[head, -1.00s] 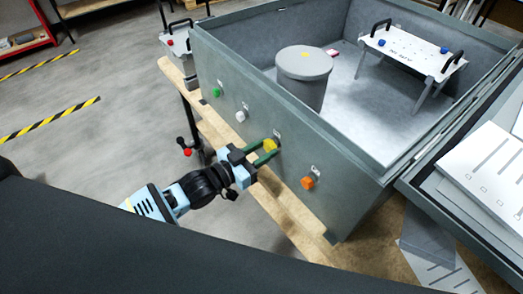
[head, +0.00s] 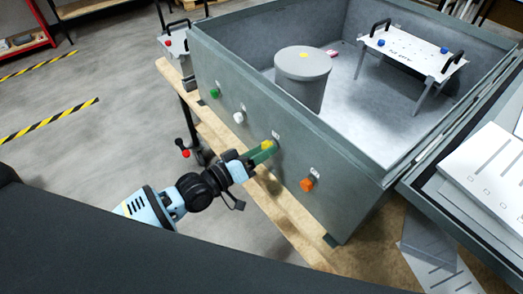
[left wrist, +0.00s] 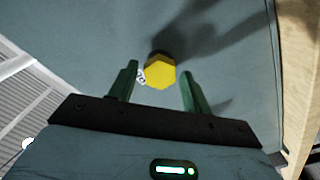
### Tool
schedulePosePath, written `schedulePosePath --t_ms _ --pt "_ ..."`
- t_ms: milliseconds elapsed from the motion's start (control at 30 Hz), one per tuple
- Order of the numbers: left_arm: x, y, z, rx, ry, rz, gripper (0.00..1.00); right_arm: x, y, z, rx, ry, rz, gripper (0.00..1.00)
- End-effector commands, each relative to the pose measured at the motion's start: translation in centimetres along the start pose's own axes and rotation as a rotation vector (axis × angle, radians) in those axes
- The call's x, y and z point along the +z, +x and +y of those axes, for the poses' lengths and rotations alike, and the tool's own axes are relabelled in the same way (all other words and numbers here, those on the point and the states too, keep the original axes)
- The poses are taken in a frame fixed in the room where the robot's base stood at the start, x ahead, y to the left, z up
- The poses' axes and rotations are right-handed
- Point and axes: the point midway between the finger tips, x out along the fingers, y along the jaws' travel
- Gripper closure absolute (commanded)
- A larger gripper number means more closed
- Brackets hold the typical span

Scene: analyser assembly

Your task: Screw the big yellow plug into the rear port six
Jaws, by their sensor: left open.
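The big yellow plug (head: 267,145) is at a port on the outer wall of the grey analyser box (head: 345,195), between the white plug and the orange plug. In the left wrist view its hexagonal yellow head (left wrist: 160,73) sits between and just beyond my green fingertips, apart from both. My left gripper (head: 262,152) is open around the plug's head, with its fingers pointing at the wall. It also shows in the left wrist view (left wrist: 158,80). How deep the plug sits in the port cannot be told. My right gripper is not in view.
A green plug (head: 214,92), a white plug (head: 239,117) and an orange plug (head: 307,184) sit along the same wall. A wooden pallet edge (head: 285,215) runs below. Inside the box stand a grey cylinder (head: 303,80) and a white bracketed plate (head: 410,52).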

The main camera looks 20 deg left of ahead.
Motion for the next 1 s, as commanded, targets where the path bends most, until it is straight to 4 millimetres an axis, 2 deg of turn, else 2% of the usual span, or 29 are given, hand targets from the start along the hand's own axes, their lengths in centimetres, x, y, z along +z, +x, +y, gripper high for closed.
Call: schedulePosePath --t_ms 300,600,733,933,1000 --pt "0.4 0.0 -0.2 -0.003 -0.680 -0.002 0.51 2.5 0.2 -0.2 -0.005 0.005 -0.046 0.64" --pt "0.1 0.0 0.0 0.001 -1.274 0.000 0.51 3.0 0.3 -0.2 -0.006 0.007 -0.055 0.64" --pt "0.0 0.0 0.0 0.001 -1.376 0.000 0.51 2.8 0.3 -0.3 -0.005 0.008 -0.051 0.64" --pt "0.0 0.0 -0.1 -0.001 -1.380 -0.001 0.51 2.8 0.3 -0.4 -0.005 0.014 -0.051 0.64" --pt "0.0 0.0 -0.1 -0.001 -1.379 -0.001 0.58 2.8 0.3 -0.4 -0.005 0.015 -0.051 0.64"
